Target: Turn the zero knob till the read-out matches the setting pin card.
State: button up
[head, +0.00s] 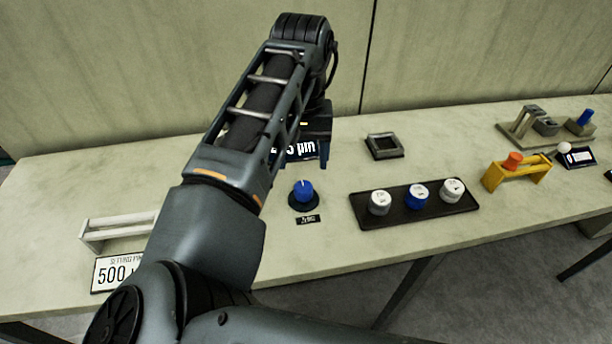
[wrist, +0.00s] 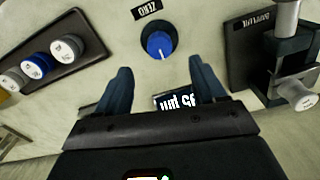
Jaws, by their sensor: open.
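The blue zero knob (head: 304,191) sits on a dark round base on the bench, with a white pointer line; it also shows in the wrist view (wrist: 159,44). The read-out (head: 303,150) is partly hidden by my gripper; only an ending like "5 µm" shows. In the wrist view the read-out (wrist: 177,101) is upside down between my fingers and cut off. The setting pin card (head: 112,274) reads "500", its right part hidden by my arm. My gripper (wrist: 160,67) is open and empty, its fingers apart and short of the knob in the wrist view.
A black tray (head: 360,217) with several white and blue round pieces lies right of the knob. A small dark square holder (head: 384,146) stands behind it. A yellow stand (head: 519,175) is farther right. In the wrist view a dark metal fixture (wrist: 284,80) stands right of the knob.

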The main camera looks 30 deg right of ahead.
aim_at(304, 186)
notch_tip(304, 186, down, 7)
jog(key=shift+f, duration=0.15)
jog(key=shift+c, duration=0.4)
jog(key=c, duration=1)
jog(key=shift+m+p, duration=0.75)
jog(key=shift+m, duration=1.55)
jog(key=o, duration=1.1)
